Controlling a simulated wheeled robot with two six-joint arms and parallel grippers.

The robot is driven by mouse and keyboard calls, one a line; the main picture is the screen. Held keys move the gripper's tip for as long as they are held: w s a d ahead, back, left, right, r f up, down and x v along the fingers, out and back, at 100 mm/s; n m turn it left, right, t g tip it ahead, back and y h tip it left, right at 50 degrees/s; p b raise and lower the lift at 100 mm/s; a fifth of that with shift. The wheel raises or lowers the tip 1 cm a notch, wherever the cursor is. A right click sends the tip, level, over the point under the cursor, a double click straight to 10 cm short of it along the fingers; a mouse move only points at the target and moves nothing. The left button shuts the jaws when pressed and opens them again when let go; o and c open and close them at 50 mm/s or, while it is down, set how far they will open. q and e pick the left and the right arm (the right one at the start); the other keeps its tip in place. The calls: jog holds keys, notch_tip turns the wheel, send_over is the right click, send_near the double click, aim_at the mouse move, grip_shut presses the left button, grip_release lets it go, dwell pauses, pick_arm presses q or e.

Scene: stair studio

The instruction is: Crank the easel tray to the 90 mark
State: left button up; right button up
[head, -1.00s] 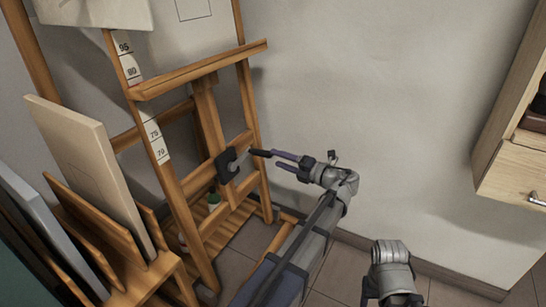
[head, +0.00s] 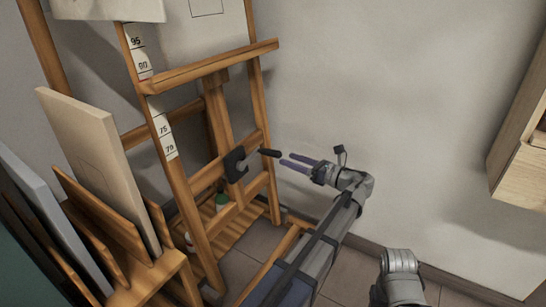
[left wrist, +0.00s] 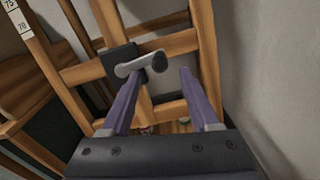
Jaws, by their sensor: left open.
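The wooden easel's tray (head: 215,66) crosses the frame, its left end just below the 90 label on the white scale (head: 143,66). The exact reading is too small to tell. My right gripper is out of view; only part of that arm shows.
A rack (head: 165,272) with upright panels, including a beige one (head: 95,165), stands left of the easel. A wooden cabinet (head: 520,170) hangs at the right. The wall between is clear.

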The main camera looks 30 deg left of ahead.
aim_at(260, 149)
pick_arm(q)
jog(key=shift+n, duration=0.9)
jog(key=shift+w+a, duration=0.2)
jog(key=shift+a, duration=1.75)
jog(key=shift+w+a, duration=0.15)
jog(key=shift+a, duration=1.8)
jog(key=shift+c, duration=0.4)
grip_shut()
